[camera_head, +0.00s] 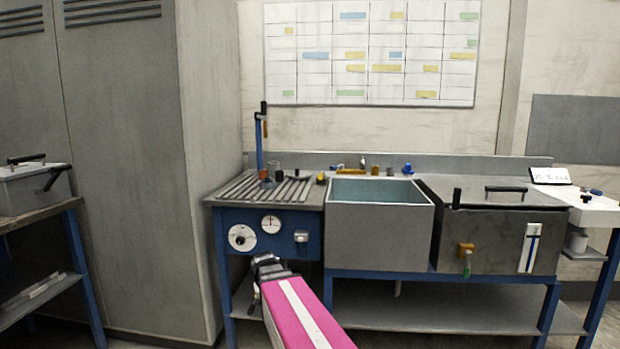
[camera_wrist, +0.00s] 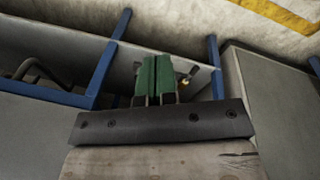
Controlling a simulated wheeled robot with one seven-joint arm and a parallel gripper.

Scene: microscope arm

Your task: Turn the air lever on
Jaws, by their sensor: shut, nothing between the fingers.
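My gripper (camera_head: 266,263) is at the end of my pink and white arm, just below the blue panel (camera_head: 262,232) of the left bench. In the wrist view its two green fingers (camera_wrist: 156,78) lie side by side, shut and empty. I cannot tell for sure which part is the air lever. A small brass fitting (camera_wrist: 187,80) shows just right of the fingers in the wrist view, apart from them in the picture.
A grey sink (camera_head: 379,230) stands right of the panel. Further right is a lidded grey tank (camera_head: 497,238) with a brass tap (camera_head: 465,250). A blue post (camera_head: 259,140) rises behind the ribbed top (camera_head: 265,190). A tall grey cabinet (camera_head: 130,170) stands on the left.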

